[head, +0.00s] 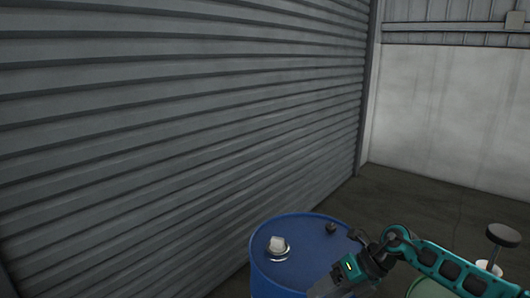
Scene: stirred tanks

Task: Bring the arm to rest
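My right arm comes in from the right, and its gripper (328,288) is low in the head view, in front of or over the near side of a blue drum (300,238). The fingers run to the bottom edge of the picture, and I cannot tell whether they are open or shut. My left gripper is not in view.
The blue drum's top has a pale cap (277,243) and a small dark plug (331,228). A pale green round thing (428,289) is partly hidden beyond my arm. A ribbed metal wall (180,120) stands behind the drum. Dark floor (420,200) is clear at the back right.

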